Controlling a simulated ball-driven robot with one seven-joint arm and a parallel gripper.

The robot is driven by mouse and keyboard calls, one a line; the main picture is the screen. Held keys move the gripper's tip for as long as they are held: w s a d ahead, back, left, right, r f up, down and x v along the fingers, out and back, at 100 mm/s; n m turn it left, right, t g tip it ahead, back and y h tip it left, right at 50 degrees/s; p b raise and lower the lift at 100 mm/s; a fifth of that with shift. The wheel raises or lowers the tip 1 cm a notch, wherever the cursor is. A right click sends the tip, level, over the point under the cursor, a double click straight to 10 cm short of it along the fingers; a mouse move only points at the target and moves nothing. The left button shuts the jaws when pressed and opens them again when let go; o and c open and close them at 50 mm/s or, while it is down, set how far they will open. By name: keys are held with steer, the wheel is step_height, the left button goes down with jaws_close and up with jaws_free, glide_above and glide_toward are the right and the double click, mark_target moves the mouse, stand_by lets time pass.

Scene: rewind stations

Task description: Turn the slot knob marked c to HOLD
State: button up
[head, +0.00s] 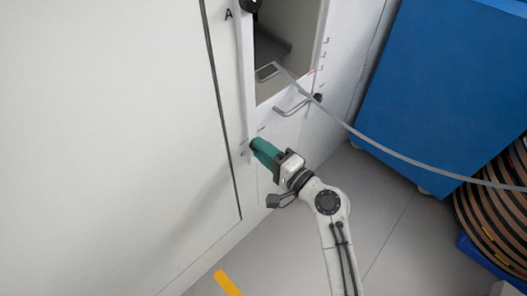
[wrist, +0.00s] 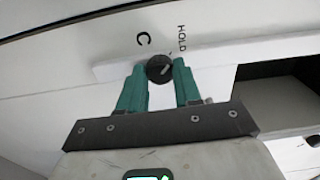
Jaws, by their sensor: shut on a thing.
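The black slot knob c (wrist: 159,68) sits on a white strip in the wrist view. The letter C is printed above it to the left and HOLD above it to the right. A pale slot mark on the knob's face slants up to the right; its exact setting is hard to read. My gripper (wrist: 160,74) has its two teal fingers shut on the knob, one on each side. In the head view my gripper (head: 254,144) meets the white panel at the strip's lower end, and its fingers hide the knob.
Another black knob (head: 251,5), by the letter A, is at the strip's top. An open bay (head: 285,45) lies right of the strip, with a bar handle (head: 291,108) below. A grey band (head: 390,153) runs from it to reels (head: 490,200) at right. A blue cabinet (head: 440,90) stands behind.

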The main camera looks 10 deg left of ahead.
steer(key=shift+f, duration=0.1)
steer(key=o, duration=1)
steer(key=shift+o, duration=0.2)
steer(key=p+v, duration=0.1)
steer(key=v, duration=1)
